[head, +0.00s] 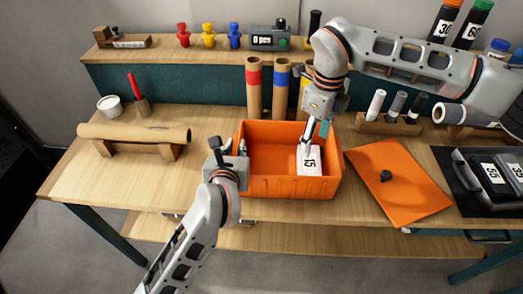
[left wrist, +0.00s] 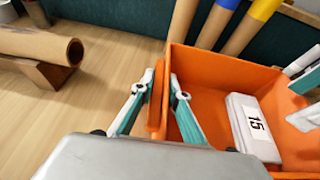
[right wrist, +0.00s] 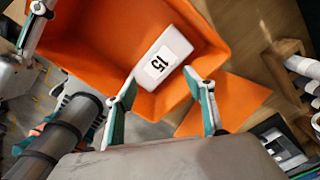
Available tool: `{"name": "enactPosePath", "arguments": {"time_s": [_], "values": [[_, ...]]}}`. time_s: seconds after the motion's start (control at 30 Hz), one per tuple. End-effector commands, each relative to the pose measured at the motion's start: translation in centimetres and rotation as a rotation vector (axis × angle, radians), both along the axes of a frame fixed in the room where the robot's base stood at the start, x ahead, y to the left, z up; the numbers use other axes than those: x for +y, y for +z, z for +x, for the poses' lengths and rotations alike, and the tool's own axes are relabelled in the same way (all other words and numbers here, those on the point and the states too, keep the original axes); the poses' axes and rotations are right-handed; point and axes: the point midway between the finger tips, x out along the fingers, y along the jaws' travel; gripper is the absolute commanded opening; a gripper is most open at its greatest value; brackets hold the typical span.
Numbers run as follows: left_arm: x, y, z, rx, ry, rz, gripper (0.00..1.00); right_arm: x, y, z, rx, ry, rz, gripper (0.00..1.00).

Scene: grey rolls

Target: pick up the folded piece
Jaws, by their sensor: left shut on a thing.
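The folded piece (head: 309,164) is white with a "15" label and lies in the right part of the orange bin (head: 262,187). It also shows in the left wrist view (left wrist: 240,137) and the right wrist view (right wrist: 172,44). My left gripper (head: 228,155) is shut on the bin's left wall, which stands between its fingers in the left wrist view (left wrist: 155,100). My right gripper (right wrist: 162,92) is open above the folded piece, fingers apart and empty. In the head view its fingers (head: 314,136) partly cover the piece's far end.
An orange lid (head: 400,180) with a black knob lies right of the bin. A brown roll (head: 130,133) rests on a wooden stand at left. Tubes with coloured bands (head: 254,90) stand behind the bin. A rack of small rolls (head: 388,124) stands at the right.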

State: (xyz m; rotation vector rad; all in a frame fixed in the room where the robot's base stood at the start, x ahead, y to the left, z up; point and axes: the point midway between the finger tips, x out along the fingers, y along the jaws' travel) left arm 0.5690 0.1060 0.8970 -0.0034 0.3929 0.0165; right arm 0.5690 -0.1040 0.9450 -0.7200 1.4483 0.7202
Motion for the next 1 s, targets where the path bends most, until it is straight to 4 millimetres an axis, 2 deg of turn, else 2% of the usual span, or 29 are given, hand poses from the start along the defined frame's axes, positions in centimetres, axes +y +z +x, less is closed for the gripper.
{"name": "enactPosePath", "arguments": {"time_s": [0.13,0.27,0.7,1.0], "values": [[0.0,0.0,0.0,0.000,0.001,0.001,0.00,0.0,0.1,-0.1,-0.001,-0.025,0.000,0.53],[0.0,0.0,0.0,0.000,0.001,0.001,0.00,0.0,0.4,-0.4,-0.004,-0.126,0.001,0.53],[0.1,0.0,0.0,0.001,0.001,0.001,0.00,0.0,1.7,-2.7,-0.003,-0.749,0.001,0.53],[0.1,0.0,0.0,0.000,0.000,0.002,0.00,-0.1,1.7,-3.4,0.000,-0.939,0.000,0.53]]}}
